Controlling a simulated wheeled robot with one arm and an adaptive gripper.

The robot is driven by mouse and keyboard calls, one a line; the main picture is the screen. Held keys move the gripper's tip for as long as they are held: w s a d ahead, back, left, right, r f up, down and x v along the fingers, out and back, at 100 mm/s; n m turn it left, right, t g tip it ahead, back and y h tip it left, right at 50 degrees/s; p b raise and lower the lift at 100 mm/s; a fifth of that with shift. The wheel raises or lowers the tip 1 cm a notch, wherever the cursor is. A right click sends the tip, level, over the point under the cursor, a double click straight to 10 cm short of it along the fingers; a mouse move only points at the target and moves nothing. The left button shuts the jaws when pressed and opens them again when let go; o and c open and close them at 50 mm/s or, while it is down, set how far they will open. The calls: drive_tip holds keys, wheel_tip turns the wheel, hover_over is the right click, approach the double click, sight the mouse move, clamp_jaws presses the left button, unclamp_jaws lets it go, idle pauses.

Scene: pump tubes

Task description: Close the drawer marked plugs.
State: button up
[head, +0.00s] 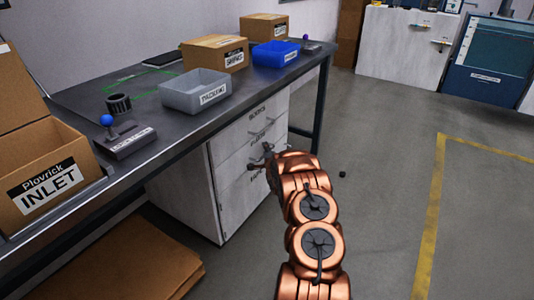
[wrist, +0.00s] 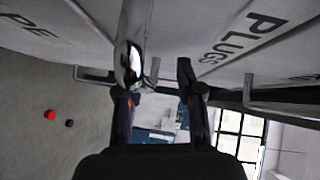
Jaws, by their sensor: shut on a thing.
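The plugs drawer (wrist: 190,30) is a pale front with black PLUGS lettering, seen close and aslant in the wrist view. Its thin metal handle (wrist: 155,76) lies between my fingers. My gripper (wrist: 157,85) is shut on this handle; the left finger hides part of it. In the head view my gripper (head: 268,155) is at the front of the white drawer cabinet (head: 190,185) under the bench, and my arm hides its lower right part. I cannot tell how far the plugs drawer stands out.
Other drawer handles show in the wrist view on the left (wrist: 92,77) and right (wrist: 285,106). The dark bench (head: 165,125) overhangs the cabinet and carries a grey bin (head: 180,98) and boxes. Cardboard (head: 150,260) lies at lower left. Floor at right is mostly clear.

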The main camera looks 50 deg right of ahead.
drive_tip(key=shift+o, duration=1.2)
drive_tip(key=shift+w+a, duration=0.15)
drive_tip(key=shift+a, duration=0.05)
drive_tip(key=shift+s+f, duration=0.2)
drive_tip(key=shift+f, duration=0.15)
drive_tip(key=shift+s, duration=0.15)
drive_tip(key=v, duration=1.1)
drive_tip(key=shift+s+a+r, duration=0.15)
drive_tip(key=shift+s+a, duration=0.05)
drive_tip(key=shift+a, duration=0.05)
